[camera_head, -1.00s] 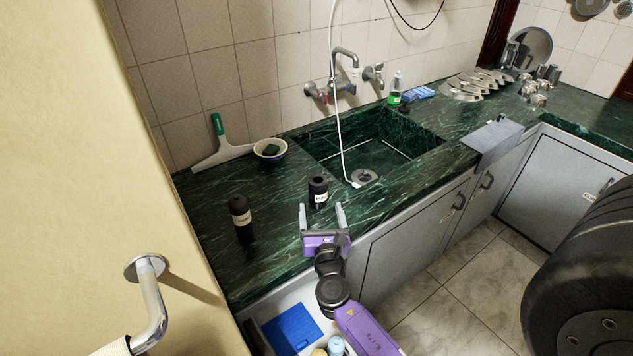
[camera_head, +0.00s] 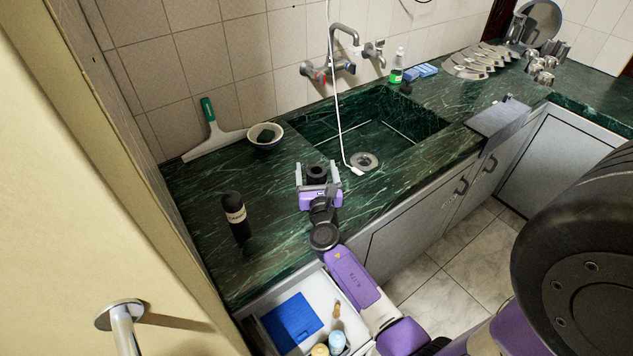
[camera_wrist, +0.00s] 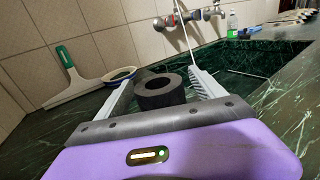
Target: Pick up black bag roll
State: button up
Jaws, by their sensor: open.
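A black bag roll (camera_head: 316,172) stands upright on the green counter near the sink's left front. The wrist view shows its hollow round top (camera_wrist: 160,99) between my fingers. My gripper (camera_head: 317,165) is open, with one finger on each side of this roll. I cannot tell whether either finger touches it. The gripper body hides its lower part and label. A second black cylinder with a pale label (camera_head: 235,216) stands upright on the counter to the left, apart from my gripper.
A sink (camera_head: 405,118) with a faucet (camera_head: 342,66) and a hanging white hose lies behind and right. A bowl (camera_head: 265,143) and green-handled squeegee (camera_head: 211,125) are at the back left. An open drawer (camera_head: 335,290) is below the counter's front edge.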

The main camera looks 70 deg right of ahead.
jog(key=shift+w+d, duration=0.3)
jog(key=shift+d, duration=0.3)
jog(key=c, duration=1.6)
jog(key=shift+r, duration=0.1)
